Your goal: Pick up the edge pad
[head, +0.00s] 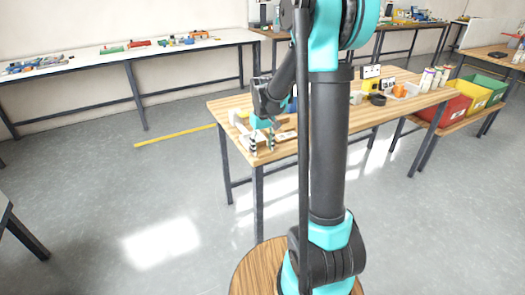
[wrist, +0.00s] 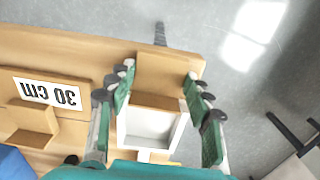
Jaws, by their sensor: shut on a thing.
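My gripper (wrist: 158,76) is low over the end of the wooden table, with one finger on each side of a tan, block-like piece. I take this piece to be the edge pad (wrist: 165,72); its sides meet the fingertips, and the gripper is shut on it. A white, tray-like part (wrist: 150,126) shows between the fingers, just below the pad in the wrist view. In the head view my gripper (head: 262,145) is at the table's near left corner. There the pad is too small and covered to make out clearly.
A white "30 cm" label (wrist: 48,93) and a tan angled piece (wrist: 36,117) lie left of the gripper in the wrist view. Red (head: 455,108), yellow and green bins stand beyond. Open floor lies left.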

